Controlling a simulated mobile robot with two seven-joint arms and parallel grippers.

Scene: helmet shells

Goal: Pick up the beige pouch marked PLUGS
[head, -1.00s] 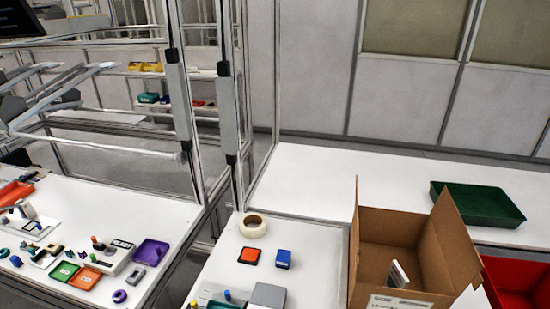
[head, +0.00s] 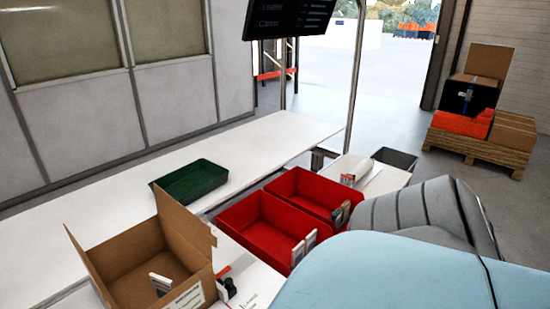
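I see no beige pouch marked PLUGS in the head view. Neither of my grippers is in view. An open cardboard box (head: 122,250) stands at the lower left with its flaps up. Two red bins (head: 255,252) stand side by side to the right of it, with small cards or labels at their edges.
A green tray (head: 190,184) sits on the long white table (head: 105,218). A large light-blue rounded shape (head: 390,275) and a ribbed grey shape (head: 425,212) block the lower right; I cannot tell what they are. A loaded pallet (head: 475,148) stands on the floor behind.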

